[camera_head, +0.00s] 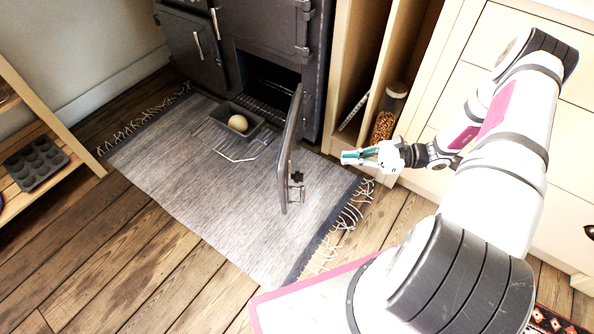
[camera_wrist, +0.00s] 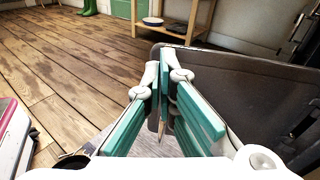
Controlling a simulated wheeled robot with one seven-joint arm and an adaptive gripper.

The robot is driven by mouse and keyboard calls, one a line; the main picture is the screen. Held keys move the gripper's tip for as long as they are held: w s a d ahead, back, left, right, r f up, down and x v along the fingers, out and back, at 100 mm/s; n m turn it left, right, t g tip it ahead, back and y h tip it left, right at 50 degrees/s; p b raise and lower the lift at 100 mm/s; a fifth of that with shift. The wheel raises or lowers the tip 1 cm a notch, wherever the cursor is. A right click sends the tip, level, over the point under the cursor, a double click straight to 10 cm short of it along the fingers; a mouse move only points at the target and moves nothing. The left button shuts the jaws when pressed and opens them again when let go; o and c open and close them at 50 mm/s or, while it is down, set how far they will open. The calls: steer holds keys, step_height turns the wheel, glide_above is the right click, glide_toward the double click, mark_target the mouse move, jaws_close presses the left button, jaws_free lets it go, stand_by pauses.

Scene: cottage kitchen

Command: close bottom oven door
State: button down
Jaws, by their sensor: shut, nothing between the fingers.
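The bottom oven door (camera_head: 288,150) is a dark panel that stands wide open, jutting out from the oven over the rug. A small latch or handle (camera_head: 297,190) shows on its right side near the free end. The oven opening (camera_head: 266,82) behind it is dark, with a rack inside. My gripper (camera_head: 352,157) is to the right of the door, apart from it in the head view, with its teal fingers shut and empty. In the wrist view the fingers (camera_wrist: 164,80) point forward, and the door (camera_wrist: 250,92) fills the right side.
A grey pan with a round pale item (camera_head: 238,123) and a wire rack (camera_head: 243,150) lie on the grey rug (camera_head: 190,170) left of the door. Cabinets and a jar (camera_head: 388,110) stand at the right. A wooden shelf with a muffin tin (camera_head: 36,163) is at left.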

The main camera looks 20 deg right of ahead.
mark_target(300, 173)
step_height(300, 173, down, 6)
steer(key=m+t+b, duration=0.1)
steer(key=m+t, duration=0.1)
steer(key=t, duration=0.1)
steer(key=b+x, duration=0.3)
steer(key=x, duration=1)
steer(key=shift+a+b, duration=0.4)
steer(key=shift+r, duration=0.1)
steer(key=shift+w+a+m, duration=0.1)
steer(key=shift+a+m, duration=0.05)
steer(key=shift+m, duration=0.15)
